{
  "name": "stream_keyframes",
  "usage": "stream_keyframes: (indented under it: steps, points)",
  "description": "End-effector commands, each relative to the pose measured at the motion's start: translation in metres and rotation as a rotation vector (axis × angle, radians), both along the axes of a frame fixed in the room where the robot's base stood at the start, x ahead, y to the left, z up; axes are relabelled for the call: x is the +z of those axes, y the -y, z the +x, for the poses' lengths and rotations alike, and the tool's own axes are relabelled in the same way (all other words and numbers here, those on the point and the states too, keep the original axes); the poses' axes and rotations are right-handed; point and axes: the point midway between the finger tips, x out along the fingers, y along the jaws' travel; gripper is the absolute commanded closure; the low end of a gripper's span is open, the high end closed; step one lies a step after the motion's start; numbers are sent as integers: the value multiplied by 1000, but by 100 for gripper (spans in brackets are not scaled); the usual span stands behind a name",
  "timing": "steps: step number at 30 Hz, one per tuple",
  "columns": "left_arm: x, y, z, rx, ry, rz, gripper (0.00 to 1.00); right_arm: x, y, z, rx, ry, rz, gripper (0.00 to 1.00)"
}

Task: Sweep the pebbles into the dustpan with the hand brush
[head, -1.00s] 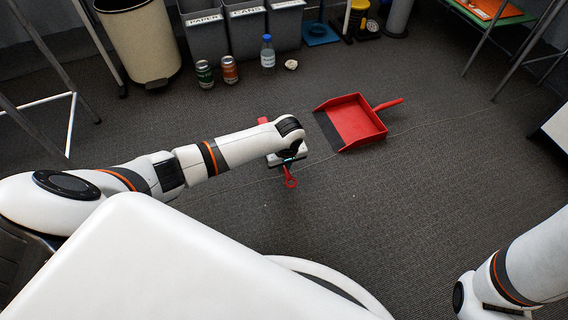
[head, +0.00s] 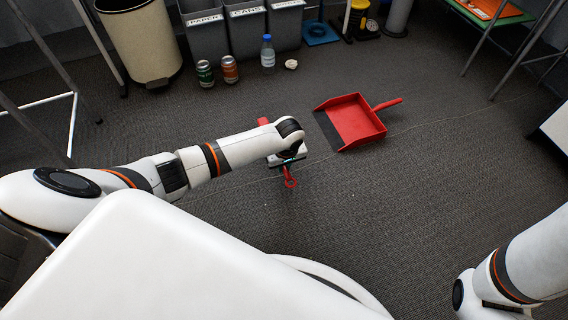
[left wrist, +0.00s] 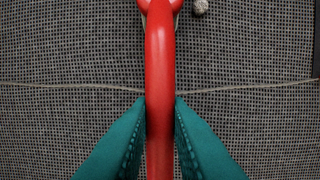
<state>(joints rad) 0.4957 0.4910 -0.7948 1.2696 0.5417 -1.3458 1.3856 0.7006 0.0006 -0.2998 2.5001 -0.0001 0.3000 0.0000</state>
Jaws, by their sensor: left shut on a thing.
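The red dustpan (head: 352,121) lies on the dark carpet, its dark lip facing left and its handle pointing right. My left gripper (head: 288,161) is low over the floor, left of the dustpan, and shut on the hand brush. The brush's red handle loop (head: 290,183) sticks out below the gripper; a red part shows beyond my arm, which hides the rest. In the left wrist view, the teal fingertips clasp the red handle (left wrist: 160,75) from both sides. One grey pebble (left wrist: 200,6) lies at that view's top. I cannot make out pebbles in the head view. My right gripper is out of view.
Two cans (head: 229,70), a bottle (head: 267,52) and a small pale object (head: 291,64) stand before the grey bins (head: 247,30). A beige bin (head: 141,45) stands at the upper left. The carpet around the dustpan is clear.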

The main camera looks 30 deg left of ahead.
Motion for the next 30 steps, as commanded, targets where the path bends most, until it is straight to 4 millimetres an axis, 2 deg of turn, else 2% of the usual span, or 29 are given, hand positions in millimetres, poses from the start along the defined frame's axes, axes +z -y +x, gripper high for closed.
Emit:
stream_keyframes:
  steps: [10, 30]
  points:
    - [0, 2, 4, 0, 2, -1, 100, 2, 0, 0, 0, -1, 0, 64]
    - [0, 34, 39, 0, 2, -1, 100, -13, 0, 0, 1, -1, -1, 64]
